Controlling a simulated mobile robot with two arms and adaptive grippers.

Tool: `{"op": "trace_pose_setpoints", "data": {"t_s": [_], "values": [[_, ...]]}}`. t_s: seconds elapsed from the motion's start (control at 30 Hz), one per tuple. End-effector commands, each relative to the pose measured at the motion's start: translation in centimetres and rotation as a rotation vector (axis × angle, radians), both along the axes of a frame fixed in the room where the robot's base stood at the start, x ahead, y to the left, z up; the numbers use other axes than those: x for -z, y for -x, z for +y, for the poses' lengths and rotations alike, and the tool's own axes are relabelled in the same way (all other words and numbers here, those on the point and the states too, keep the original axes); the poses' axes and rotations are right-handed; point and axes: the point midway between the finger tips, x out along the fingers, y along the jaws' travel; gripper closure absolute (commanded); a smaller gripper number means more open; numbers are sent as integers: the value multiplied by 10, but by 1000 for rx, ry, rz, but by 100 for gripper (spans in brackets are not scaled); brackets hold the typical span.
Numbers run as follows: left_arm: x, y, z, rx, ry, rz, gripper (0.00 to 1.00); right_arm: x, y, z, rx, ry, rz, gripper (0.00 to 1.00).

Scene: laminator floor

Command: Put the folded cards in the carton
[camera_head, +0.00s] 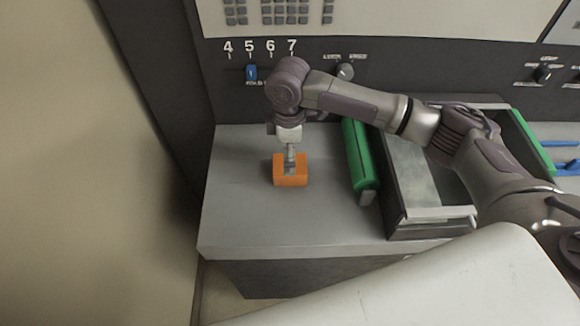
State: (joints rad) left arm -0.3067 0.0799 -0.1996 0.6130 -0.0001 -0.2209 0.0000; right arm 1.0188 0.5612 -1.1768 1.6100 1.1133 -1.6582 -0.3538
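A small orange carton (291,181), open at the top, stands on the grey work surface left of the machine's tray. My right gripper (290,160) points down over it, with its fingertips at or inside the carton's opening. The fingers look close together, but they are too small to tell whether they are shut or hold anything. No folded cards can be made out; the inside of the carton is mostly hidden by the gripper. My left gripper is not in view.
A green roller (359,155) and a grey metal tray (412,172) lie right of the carton, partly under my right arm. A control panel with a blue slider (251,73) and a knob (345,71) rises behind. The grey surface (240,215) is clear around the carton.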

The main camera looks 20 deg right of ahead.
Motion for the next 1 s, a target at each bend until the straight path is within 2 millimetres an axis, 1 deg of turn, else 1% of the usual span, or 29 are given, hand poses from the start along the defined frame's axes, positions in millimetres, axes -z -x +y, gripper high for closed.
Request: {"op": "trace_pose_setpoints", "data": {"t_s": [0.13,0.2,0.3,0.4,0.5,0.67,0.7,0.77,1.0], "values": [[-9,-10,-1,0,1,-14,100,12,0,-1,0,2,2,0],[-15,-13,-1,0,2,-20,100,23,1,-2,1,2,4,0],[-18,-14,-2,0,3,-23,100,39,1,-3,-1,2,2,0],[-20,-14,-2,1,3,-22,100,49,0,-3,-1,1,0,0],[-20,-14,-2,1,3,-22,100,53,0,-3,-2,0,-1,0],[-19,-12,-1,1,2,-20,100,53,0,-3,-2,0,-1,0],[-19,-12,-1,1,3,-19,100,53,0,-3,-2,0,-1,3],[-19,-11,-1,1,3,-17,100,53,0,-3,-2,0,-1,13],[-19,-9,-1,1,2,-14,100,53,0,-3,-2,0,-1,53]]}}
